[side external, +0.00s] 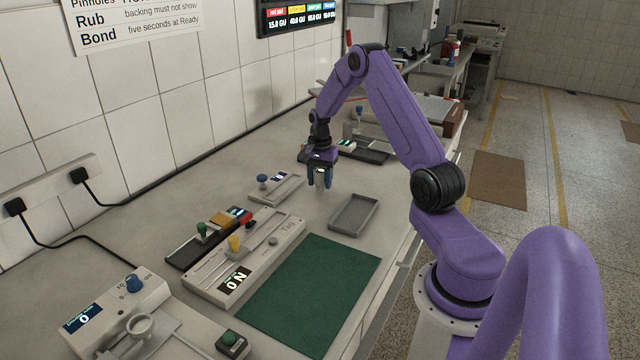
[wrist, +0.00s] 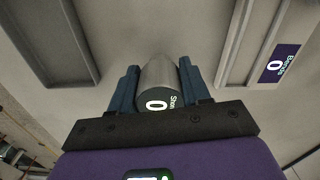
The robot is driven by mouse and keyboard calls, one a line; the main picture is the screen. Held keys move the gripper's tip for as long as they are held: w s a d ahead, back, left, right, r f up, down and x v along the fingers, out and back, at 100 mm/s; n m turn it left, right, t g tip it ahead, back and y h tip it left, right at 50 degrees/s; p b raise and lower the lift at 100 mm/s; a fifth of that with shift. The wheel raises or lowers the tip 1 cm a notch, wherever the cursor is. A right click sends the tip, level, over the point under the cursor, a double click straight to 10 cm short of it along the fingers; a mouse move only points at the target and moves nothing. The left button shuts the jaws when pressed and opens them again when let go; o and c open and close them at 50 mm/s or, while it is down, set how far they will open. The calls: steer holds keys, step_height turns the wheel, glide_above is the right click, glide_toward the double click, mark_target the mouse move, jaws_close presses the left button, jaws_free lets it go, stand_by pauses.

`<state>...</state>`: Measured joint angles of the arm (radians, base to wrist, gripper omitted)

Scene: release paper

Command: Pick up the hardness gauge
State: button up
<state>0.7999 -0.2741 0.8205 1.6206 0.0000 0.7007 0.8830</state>
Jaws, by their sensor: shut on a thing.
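The hardness gauge (wrist: 158,82) shows in the wrist view as a grey cylinder with a dark round face, a white "0" and lettering that seems to begin "Shor". My gripper (wrist: 157,85) is shut on it, with one blue finger on each side. In the side external view my gripper (side external: 319,183) points down over the bench, between a small knobbed device and a grey tray. Only a little of the gauge (side external: 321,172) shows there between the fingers. I cannot tell whether its lower end touches the bench.
The empty grey tray (side external: 353,215) lies right of my gripper. The small device (side external: 276,188) with a blue knob stands left. A long tester (side external: 245,262), a rack of coloured blocks (side external: 208,238) and a green mat (side external: 312,290) lie nearer the camera. A dark tray (side external: 372,154) sits behind.

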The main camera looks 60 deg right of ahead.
steer(key=s+a+r, duration=0.7)
steer(key=s+r, duration=0.4)
steer(key=shift+s+a, duration=0.35)
steer(key=shift+a, duration=0.05)
steer(key=shift+r, duration=0.1)
steer(key=o, duration=0.5)
steer(key=c, duration=0.5)
steer(key=w+a+n, duration=0.2)
steer(key=w+a, duration=0.1)
steer(key=w, duration=0.4)
steer(key=w+a+n, duration=0.1)
steer(key=w+a, duration=0.3)
steer(key=w, duration=0.4)
steer(key=w+a+f+n, duration=0.3)
steer(key=w+a, duration=0.8)
steer(key=a, duration=0.2)
steer(key=shift+w+a+f, duration=0.1)
steer(key=shift+f, duration=1.15)
steer(key=shift+w+a+f, duration=0.1)
steer(key=shift+f, duration=1.15)
